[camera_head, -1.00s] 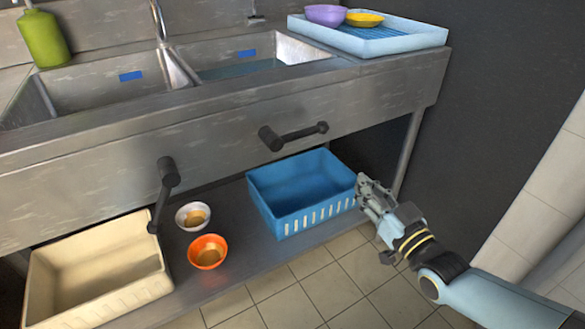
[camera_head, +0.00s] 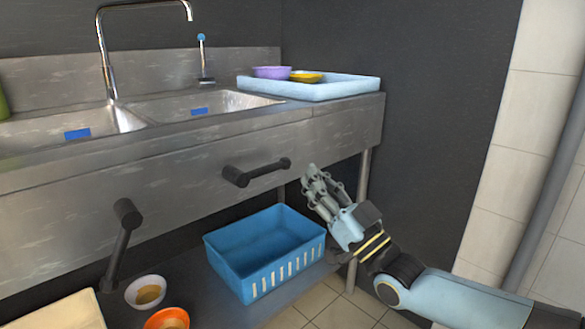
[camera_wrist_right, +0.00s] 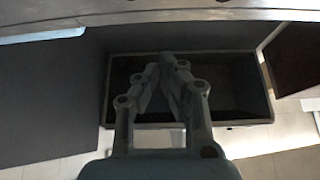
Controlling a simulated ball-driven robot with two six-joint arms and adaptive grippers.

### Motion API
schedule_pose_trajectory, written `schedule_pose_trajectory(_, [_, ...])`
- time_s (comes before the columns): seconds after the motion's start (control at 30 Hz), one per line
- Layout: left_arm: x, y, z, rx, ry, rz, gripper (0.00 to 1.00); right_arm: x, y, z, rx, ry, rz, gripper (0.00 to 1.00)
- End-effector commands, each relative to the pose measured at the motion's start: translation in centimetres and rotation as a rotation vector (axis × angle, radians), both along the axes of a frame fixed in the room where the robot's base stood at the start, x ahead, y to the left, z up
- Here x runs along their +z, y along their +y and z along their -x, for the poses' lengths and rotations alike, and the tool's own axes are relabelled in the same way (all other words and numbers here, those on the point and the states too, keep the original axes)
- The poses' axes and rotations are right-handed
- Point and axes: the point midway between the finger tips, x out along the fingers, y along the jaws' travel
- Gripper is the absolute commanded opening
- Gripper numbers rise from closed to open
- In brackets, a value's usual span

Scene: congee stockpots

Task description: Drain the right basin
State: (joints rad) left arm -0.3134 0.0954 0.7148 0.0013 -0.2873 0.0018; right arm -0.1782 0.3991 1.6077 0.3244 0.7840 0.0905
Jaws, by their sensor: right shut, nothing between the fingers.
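The right basin (camera_head: 205,105) is sunk in the steel counter and has a blue label on its far wall. From this low angle its bottom and any water are hidden. A dark lever handle (camera_head: 257,172) sticks out of the counter front below it, lying nearly level with its end to the right. A second dark lever (camera_head: 118,250) under the left basin (camera_head: 75,130) slants downward. My right gripper (camera_head: 309,178) is shut and empty, just right of the level lever's end and apart from it in the picture. Its closed fingers also show in the wrist view (camera_wrist_right: 168,68). My left gripper is out of view.
A blue crate (camera_head: 270,275) stands on the lower shelf below my right gripper. A white bowl (camera_head: 146,291) and an orange bowl (camera_head: 167,318) are left of it. A pale tray (camera_head: 340,90) with bowls sits on the counter's right end. A counter leg (camera_head: 363,180) stands behind the gripper.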

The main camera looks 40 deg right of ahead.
Motion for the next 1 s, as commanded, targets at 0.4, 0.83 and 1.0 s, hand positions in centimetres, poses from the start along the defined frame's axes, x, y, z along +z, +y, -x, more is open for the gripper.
schedule_pose_trajectory(0.4, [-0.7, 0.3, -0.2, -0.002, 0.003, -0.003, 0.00, 3.9, 0.5, -6.6, 0.000, -0.005, -0.001, 0.00])
schedule_pose_trajectory(0.83, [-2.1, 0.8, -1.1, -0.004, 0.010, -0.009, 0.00, 1.0, 0.7, -9.0, 0.000, 0.001, -0.001, 0.00])
schedule_pose_trajectory(1.0, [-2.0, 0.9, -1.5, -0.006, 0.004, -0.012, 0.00, 0.9, 0.7, -9.1, 0.001, 0.000, -0.001, 0.00])
